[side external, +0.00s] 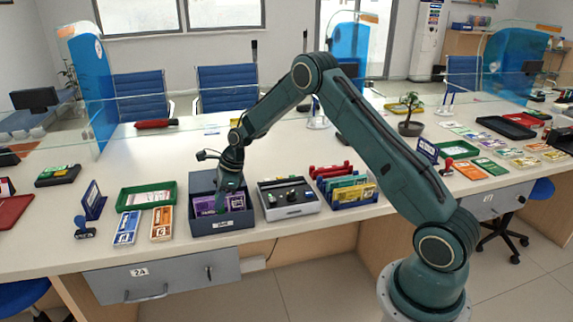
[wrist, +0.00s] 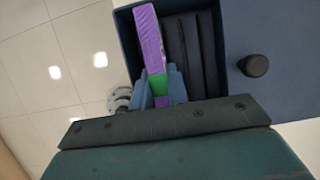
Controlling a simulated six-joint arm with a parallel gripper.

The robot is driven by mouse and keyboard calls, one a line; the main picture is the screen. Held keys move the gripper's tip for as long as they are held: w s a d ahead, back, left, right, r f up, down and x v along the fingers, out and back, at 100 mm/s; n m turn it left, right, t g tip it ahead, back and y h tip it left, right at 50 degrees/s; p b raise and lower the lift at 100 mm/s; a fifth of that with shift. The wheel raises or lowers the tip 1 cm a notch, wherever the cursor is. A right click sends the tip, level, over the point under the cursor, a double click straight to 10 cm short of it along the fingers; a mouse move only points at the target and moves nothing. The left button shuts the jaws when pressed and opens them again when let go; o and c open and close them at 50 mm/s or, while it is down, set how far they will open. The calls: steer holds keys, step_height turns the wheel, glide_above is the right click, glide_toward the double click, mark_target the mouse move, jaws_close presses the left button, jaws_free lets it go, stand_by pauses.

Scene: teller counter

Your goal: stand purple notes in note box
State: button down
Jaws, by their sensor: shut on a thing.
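The purple notes (wrist: 150,45) form a bundle with a green band, seen edge-on in the wrist view. My gripper (wrist: 158,90) is shut on this bundle around the green band. The navy note box (side external: 222,225) stands on the counter, and its rim also shows in the wrist view (wrist: 124,20). The bundle is upright at the left side of the box in the wrist view, beside dark, empty-looking slots. In the side view the purple notes (side external: 236,202) show at the box's front under my gripper (side external: 228,205). Whether their bottom touches the floor of the box is hidden.
A green tray (side external: 147,196) and blue and orange note bundles (side external: 161,224) lie left. A dark round knob (wrist: 254,65) is beside the box's opening.

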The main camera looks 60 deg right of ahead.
mark_target(219, 213)
steer(key=shift+f, duration=1.85)
steer(key=c, duration=1.3)
jaws_free()
steer(key=shift+r, duration=3.5)
